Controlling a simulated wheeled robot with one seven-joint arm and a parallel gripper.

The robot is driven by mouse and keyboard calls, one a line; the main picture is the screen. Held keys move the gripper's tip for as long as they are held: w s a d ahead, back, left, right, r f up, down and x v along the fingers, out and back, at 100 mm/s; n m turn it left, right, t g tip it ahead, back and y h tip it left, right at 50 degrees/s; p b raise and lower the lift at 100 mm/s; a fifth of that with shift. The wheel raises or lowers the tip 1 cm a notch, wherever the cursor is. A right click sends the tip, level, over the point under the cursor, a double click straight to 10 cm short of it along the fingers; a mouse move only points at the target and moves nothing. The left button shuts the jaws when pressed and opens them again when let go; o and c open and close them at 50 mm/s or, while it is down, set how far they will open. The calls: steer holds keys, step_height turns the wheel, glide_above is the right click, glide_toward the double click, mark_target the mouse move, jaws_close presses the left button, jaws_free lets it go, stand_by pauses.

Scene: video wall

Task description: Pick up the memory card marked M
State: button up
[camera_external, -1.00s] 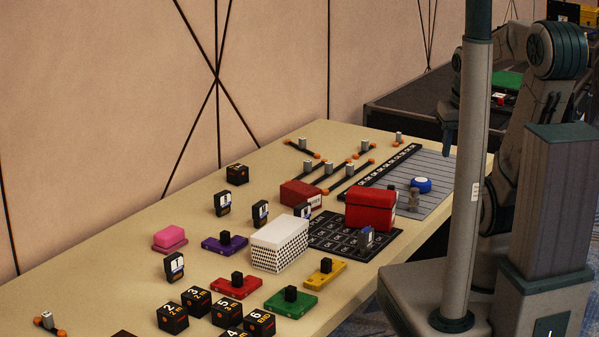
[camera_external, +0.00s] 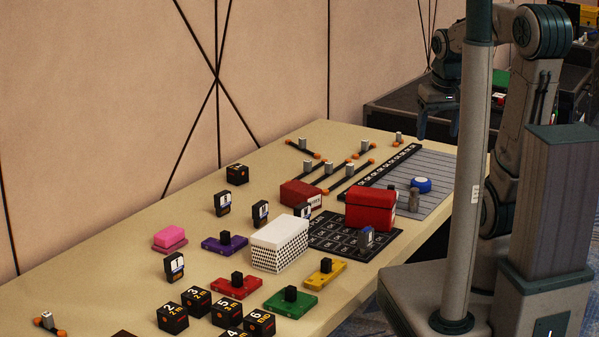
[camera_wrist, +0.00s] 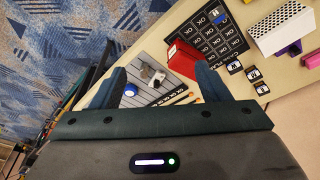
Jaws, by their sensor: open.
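Several small black memory cards with pale labels stand on the table. In the external view one card (camera_external: 222,203) is at the left, a second card (camera_external: 260,212) is beside it, a third (camera_external: 302,211) is partly hidden behind the white box, and another (camera_external: 174,267) is nearer the front. The wrist view shows three of the cards in a row at the right: one card (camera_wrist: 234,66), a middle card (camera_wrist: 253,74) and an end card (camera_wrist: 262,88). I cannot read which is marked M. My gripper (camera_external: 436,122) is open and empty above the table's far right end; its fingers (camera_wrist: 160,85) are spread.
A red box (camera_external: 370,209) stands beside a black OK-marked mat (camera_external: 335,241). The white patterned box (camera_external: 279,245) stands among the cards. A blue round object (camera_external: 421,185) rests on a grey slatted panel (camera_external: 440,165). Black numbered cubes (camera_external: 196,301) crowd the front.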

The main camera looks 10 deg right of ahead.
steer(key=w+a+n, duration=0.2)
steer(key=w+a, duration=0.4)
steer(key=w, duration=0.3)
steer(key=n+g+b, duration=0.3)
steer(key=n, duration=0.3)
glide_above(262, 217)
steer(key=w, duration=0.1)
step_height(262, 217, down, 16)
steer(key=f+p, duration=0.1)
steer(key=f, duration=0.7)
steer(key=shift+a, duration=0.2)
steer(key=f, duration=0.5)
steer(key=shift+d+f+p, duration=0.1)
steer(key=shift+d+p, duration=0.25)
steer(key=shift+p, duration=0.05)
steer(key=c, duration=1.1)
